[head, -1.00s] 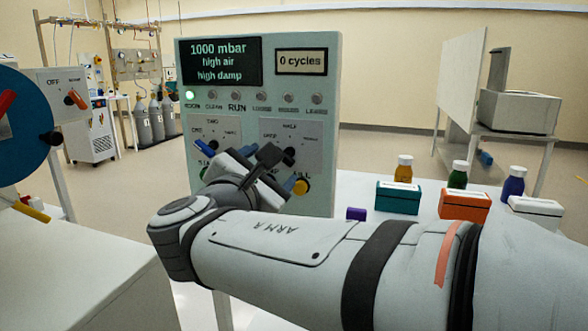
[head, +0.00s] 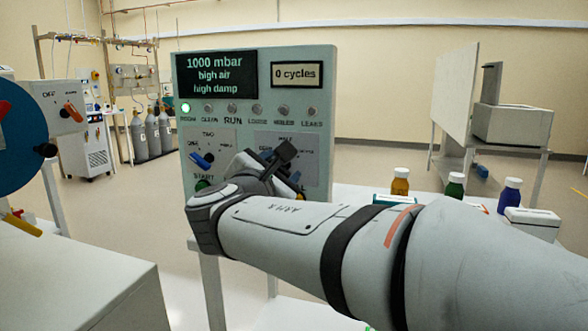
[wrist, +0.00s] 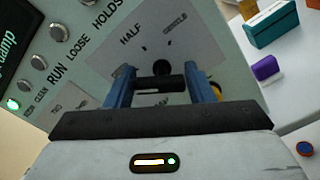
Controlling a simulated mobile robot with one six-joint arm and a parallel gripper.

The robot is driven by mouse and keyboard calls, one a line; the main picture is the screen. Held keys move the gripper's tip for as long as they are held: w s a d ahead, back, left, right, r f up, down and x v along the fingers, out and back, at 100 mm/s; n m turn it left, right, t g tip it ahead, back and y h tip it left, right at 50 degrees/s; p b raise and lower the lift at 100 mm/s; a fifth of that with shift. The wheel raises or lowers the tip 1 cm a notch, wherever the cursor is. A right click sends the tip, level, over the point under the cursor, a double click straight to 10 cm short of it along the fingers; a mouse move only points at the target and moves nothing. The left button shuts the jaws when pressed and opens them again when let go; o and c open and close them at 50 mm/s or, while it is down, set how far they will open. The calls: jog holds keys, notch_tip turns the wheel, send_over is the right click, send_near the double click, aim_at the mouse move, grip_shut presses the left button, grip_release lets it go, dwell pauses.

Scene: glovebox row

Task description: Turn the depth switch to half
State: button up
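The control panel (head: 322,150) stands upright with two rotary switches on its lower half. The right switch plate (wrist: 185,50) carries the word HALF in the wrist view. I take it for the depth switch. My gripper (wrist: 163,80) is open, with blue fingers wide apart on either side of the hub. A dark bar (wrist: 158,84) crosses between the fingers; whether they touch it is unclear. In the head view my arm hides most of this switch, and its pointing direction cannot be read.
The left switch (head: 203,160) with a blue handle sits close beside my gripper. A green button (head: 203,184) is below it. Bottles (head: 400,182) and a white box (head: 532,222) stand on the bench at right. A blue disc (head: 18,150) stands at far left.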

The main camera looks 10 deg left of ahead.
jog(key=c, duration=0.6)
jog(key=m+b, duration=0.2)
jog(key=b, duration=0.1)
jog(key=shift+f, duration=0.4)
jog(key=m+b, duration=0.2)
jog(key=shift+d+b, duration=0.1)
jog(key=shift+b, duration=0.2)
jog(key=shift+r+m+b, duration=0.35)
jog(key=shift+m+b, duration=0.05)
jog(key=shift+m, duration=0.4)
jog(key=o, duration=1)
jog(key=s+p, duration=0.1)
jog(key=s, duration=0.6)
jog(key=shift+s+a+p, duration=0.3)
jog(key=shift+s+a, duration=0.05)
jog(key=shift+s, duration=0.05)
